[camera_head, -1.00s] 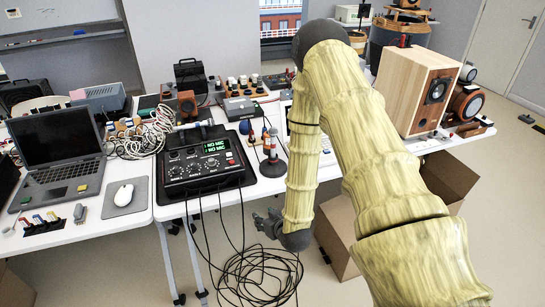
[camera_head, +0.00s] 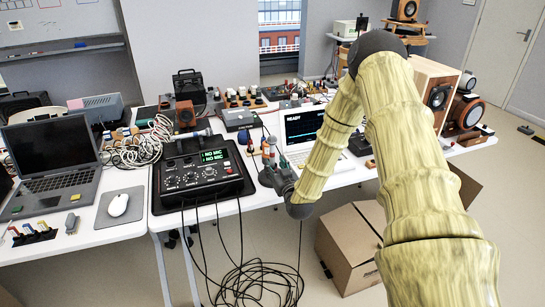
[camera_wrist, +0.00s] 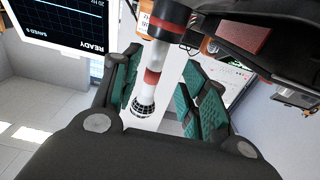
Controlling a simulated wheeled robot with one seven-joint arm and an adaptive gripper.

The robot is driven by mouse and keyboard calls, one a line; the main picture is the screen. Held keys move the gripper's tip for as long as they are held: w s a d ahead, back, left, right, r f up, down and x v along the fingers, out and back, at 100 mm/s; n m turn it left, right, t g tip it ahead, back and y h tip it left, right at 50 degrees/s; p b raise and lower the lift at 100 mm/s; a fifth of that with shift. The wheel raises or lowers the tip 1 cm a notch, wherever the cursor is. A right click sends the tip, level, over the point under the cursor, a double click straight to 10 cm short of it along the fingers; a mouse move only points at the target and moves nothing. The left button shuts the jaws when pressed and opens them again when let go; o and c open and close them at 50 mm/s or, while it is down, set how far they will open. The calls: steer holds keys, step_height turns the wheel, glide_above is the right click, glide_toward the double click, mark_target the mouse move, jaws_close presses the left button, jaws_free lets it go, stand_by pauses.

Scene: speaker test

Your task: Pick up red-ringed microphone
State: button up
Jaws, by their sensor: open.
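The red-ringed microphone (camera_wrist: 152,76) shows in the wrist view as a slim white and dark body with red bands and a mesh head at its lower end. It lies between the green pads of my gripper (camera_wrist: 160,88), which is open. I cannot tell whether either pad touches it. In the head view my gripper (camera_head: 270,172) is at the table's front edge, right of the black control box. Small red and white upright items show just behind it; the microphone's full outline is hidden there.
The black control box (camera_head: 202,172) with green displays stands left of my gripper. A white laptop (camera_head: 303,128) reading READY stands behind my arm. Several small items crowd the table behind. Black cables (camera_head: 255,280) and a cardboard box (camera_head: 352,245) are on the floor.

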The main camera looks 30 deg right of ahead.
mark_target(273, 158)
steer(key=x, duration=0.1)
steer(key=p+x, duration=0.1)
steer(key=x, duration=0.2)
steer(key=shift+w+d+r, duration=0.1)
steer(key=shift+d+r, duration=0.2)
steer(key=shift+w+d+f, duration=0.1)
steer(key=shift+w, duration=0.45)
steer(key=shift+c, duration=0.4)
jaws_close()
